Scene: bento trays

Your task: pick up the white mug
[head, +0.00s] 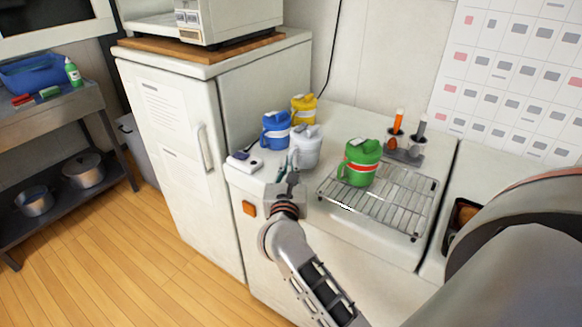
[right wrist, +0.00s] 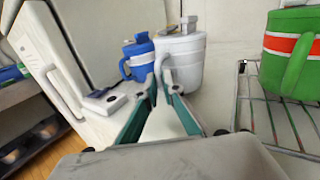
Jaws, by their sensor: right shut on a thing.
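The white mug (head: 307,150) stands upright on the white counter, between the blue mug (head: 275,131) and the green mug (head: 360,163). It has a lid, and its handle faces left, towards my gripper. My right gripper (head: 292,170) reaches in from the front, with its fingers shut on the handle. In the right wrist view the white mug (right wrist: 183,57) is just past the fingertips (right wrist: 160,88), which meet at its handle. The fingers hide part of the handle. My left gripper is not in view.
A yellow mug (head: 304,109) stands behind. The green mug is on a wire rack (head: 405,207) to the right. A small white device (head: 244,161) lies left of the white mug. A holder (head: 404,153) with two upright items is at the back right. A white fridge (head: 185,150) stands left.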

